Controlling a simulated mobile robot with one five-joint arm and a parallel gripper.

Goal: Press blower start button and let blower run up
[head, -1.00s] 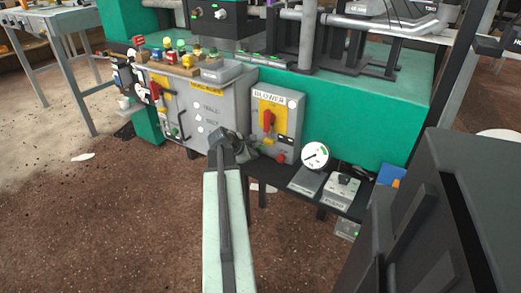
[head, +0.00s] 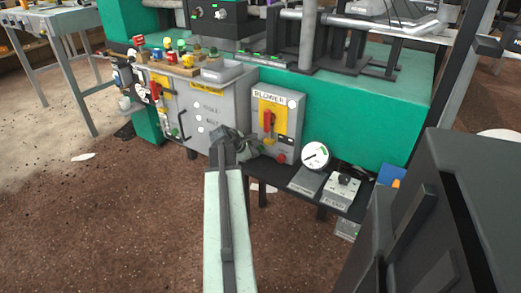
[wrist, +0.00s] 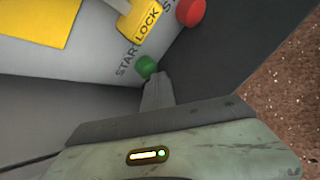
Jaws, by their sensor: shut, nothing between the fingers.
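The blower box (head: 291,122) is a grey panel labelled BLOWER, with a red handle (head: 267,121) on a yellow plate. In the wrist view the green start button (wrist: 147,66) sits beside the word START, and a red button (wrist: 190,12) is to its upper right. A yellow LOCK tag (wrist: 142,24) hangs near them. My gripper (wrist: 157,84) is shut and empty, its tip right at the lower edge of the green button. I cannot tell if it presses it. In the head view my gripper (head: 246,148) is at the box's lower left and hides the green button.
A round white gauge (head: 316,155) and a small grey switch box (head: 342,189) stand on the low black shelf right of the blower box. A grey cabinet (head: 222,103) with coloured plugs on top is close on the left. Open brown floor lies in front.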

